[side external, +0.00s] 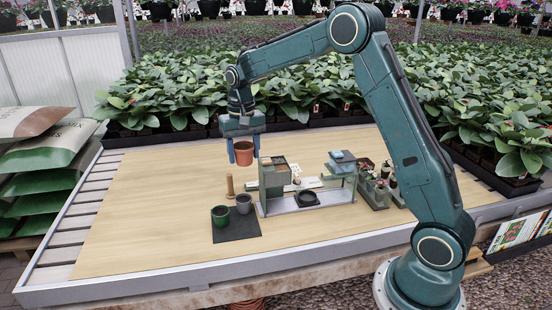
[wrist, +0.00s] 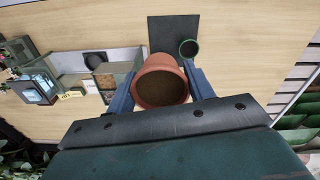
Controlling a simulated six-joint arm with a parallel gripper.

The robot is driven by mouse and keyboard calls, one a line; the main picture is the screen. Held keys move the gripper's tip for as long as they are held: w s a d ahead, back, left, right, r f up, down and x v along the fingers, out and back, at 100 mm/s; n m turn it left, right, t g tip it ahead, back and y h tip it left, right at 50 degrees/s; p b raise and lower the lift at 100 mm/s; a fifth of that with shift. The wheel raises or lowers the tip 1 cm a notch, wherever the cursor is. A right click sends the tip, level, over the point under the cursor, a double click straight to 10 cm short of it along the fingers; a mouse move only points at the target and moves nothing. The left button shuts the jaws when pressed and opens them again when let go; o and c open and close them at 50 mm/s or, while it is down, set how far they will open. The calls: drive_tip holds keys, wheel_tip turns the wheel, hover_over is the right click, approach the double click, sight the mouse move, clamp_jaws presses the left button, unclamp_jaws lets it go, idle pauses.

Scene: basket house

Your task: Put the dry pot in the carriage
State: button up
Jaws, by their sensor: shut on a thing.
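My gripper (side external: 244,156) is shut on a terracotta pot (side external: 246,150) and holds it upright above the table, left of the framed stand. In the wrist view the pot (wrist: 160,82) sits between the fingers, with brown inside it that looks like soil. On the dark mat (side external: 238,234) stand a green pot (side external: 220,215) and a grey pot (side external: 243,203). The framed stand (side external: 281,211), with boxes at both ends and a low bay holding a black dish (side external: 307,198), may be the carriage; I cannot tell for certain. The held pot hides part of the mat in the wrist view.
A wooden peg (side external: 230,186) stands behind the mat. A tray of small plants (side external: 376,195) is right of the stand. Leafy plants line the table's back edge and stacked sacks (side external: 45,160) stand at the left. The table's left side is clear.

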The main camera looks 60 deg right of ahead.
drive_tip(key=s+d+m, duration=0.3)
drive_tip(key=s+d, duration=0.2)
drive_tip(key=d, duration=0.6)
drive_tip(key=s+d+m, duration=0.3)
drive_tip(key=s+d, duration=0.2)
drive_tip(key=d, duration=0.7)
wheel_tip(320, 180, down, 15)
drive_tip(key=shift+w+a+f, duration=0.15)
drive_tip(key=shift+w+a, duration=0.05)
drive_tip(key=shift+a, duration=0.2)
drive_tip(key=shift+f, duration=0.2)
drive_tip(key=shift+f, duration=3.25)
drive_tip(key=shift+f, duration=0.15)
drive_tip(key=o, duration=1.5)
drive_tip(key=shift+o, duration=0.2)
